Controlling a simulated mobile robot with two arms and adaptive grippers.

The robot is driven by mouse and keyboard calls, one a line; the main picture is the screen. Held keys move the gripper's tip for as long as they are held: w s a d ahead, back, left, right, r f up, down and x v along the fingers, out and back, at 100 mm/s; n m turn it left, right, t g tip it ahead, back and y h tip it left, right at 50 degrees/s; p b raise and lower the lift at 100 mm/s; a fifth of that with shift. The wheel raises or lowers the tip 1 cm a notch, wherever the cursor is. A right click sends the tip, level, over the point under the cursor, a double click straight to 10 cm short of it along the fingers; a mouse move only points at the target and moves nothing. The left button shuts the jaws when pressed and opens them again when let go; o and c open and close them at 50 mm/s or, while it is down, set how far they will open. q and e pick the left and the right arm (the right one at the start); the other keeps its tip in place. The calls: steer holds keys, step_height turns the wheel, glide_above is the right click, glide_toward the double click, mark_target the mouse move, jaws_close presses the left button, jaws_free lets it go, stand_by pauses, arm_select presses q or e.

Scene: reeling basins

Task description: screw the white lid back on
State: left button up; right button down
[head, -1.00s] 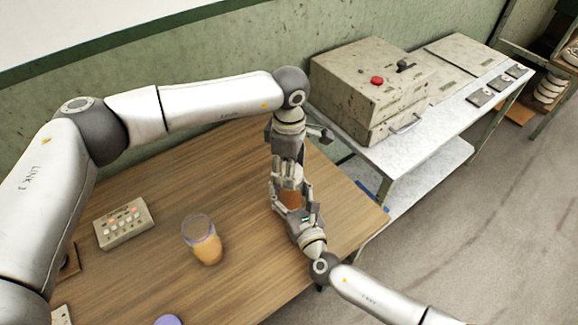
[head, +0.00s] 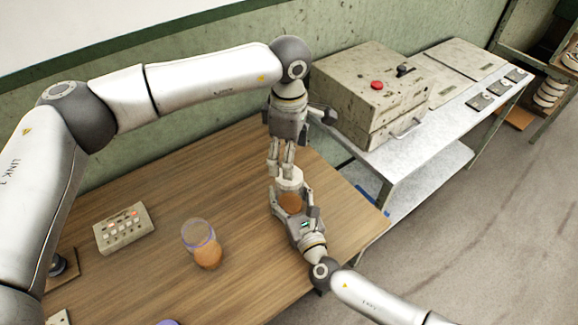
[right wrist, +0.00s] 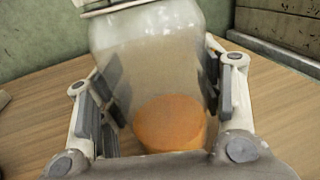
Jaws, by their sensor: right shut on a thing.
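A clear jar with orange contents (head: 291,201) is held upright near the table's right edge by my right gripper (head: 293,208), which is shut around its body. In the right wrist view the jar (right wrist: 150,70) sits between both fingers, with orange low inside. The white lid (head: 292,174) shows at the jar's top; its rim is at the top edge of the right wrist view (right wrist: 115,4). How well it is seated cannot be seen. My left gripper (head: 281,170) points down just over the lid, fingers close together; whether they grip anything is unclear.
A second jar with orange contents (head: 203,245) stands on the wooden table (head: 150,285), left of the held jar. A button box (head: 123,228) lies further left. A purple round thing (head: 168,322) is cut off at the bottom. A metal bench (head: 400,150) with a worn box (head: 368,90) stands right.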

arm_select(q)
step_height(320, 180, up, 6)
steer(key=shift+f, duration=0.2)
arm_select(e)
steer(key=shift+c, duration=1.7)
jaws_free()
steer(key=shift+s, duration=0.1)
steer(key=v, duration=1.1)
steer(key=shift+s+d, duration=0.2)
steer(key=shift+s, duration=0.15)
